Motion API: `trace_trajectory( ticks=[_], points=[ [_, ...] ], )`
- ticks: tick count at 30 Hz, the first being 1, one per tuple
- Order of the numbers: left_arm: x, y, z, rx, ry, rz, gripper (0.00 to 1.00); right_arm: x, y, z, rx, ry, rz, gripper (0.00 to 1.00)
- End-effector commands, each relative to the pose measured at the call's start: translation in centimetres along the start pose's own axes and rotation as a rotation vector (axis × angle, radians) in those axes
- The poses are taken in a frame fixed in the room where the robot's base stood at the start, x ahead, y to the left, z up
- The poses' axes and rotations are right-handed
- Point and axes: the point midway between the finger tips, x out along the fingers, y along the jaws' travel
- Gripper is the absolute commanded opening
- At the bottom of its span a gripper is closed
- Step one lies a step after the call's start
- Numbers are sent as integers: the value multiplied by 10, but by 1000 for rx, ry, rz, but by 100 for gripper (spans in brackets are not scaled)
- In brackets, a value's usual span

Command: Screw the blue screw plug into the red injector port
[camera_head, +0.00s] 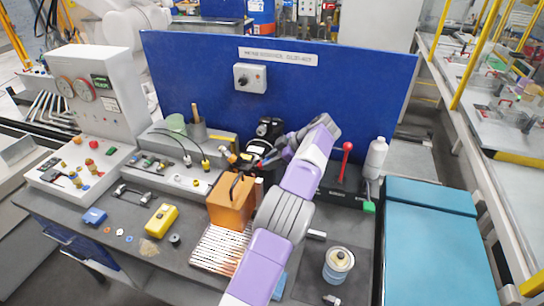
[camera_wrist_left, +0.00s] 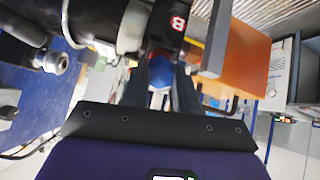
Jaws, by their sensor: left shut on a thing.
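My left arm comes up from the bottom of the head view and bends at the wrist toward the left. Its gripper (camera_head: 266,160) is by the dark machine (camera_head: 268,130) at the back of the bench, small and partly hidden there. In the left wrist view my left gripper (camera_wrist_left: 162,92) is shut on the blue screw plug (camera_wrist_left: 161,70), held between the dark fingertips. Just beyond the plug is a dark cylindrical body (camera_wrist_left: 165,32) with a red mark. My right gripper is not in view.
An orange box (camera_head: 231,203) stands close beside the gripper and shows in the left wrist view (camera_wrist_left: 243,65). A red-knobbed lever (camera_head: 346,155) and white bottle (camera_head: 376,158) stand to the right. A can (camera_head: 338,268) and yellow device (camera_head: 160,220) are nearer the front.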

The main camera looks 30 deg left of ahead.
Motion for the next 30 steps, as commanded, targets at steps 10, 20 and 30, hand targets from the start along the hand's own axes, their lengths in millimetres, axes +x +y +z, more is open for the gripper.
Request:
trace_trajectory(
  ticks=[10,20,30],
  points=[
    [-1,0,-2,228,0,-2,0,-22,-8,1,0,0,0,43],
    [-1,0,-2,424,0,-2,0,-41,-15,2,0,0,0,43],
    [-1,0,-2,617,1,-2,0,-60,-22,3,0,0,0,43]
  ],
)
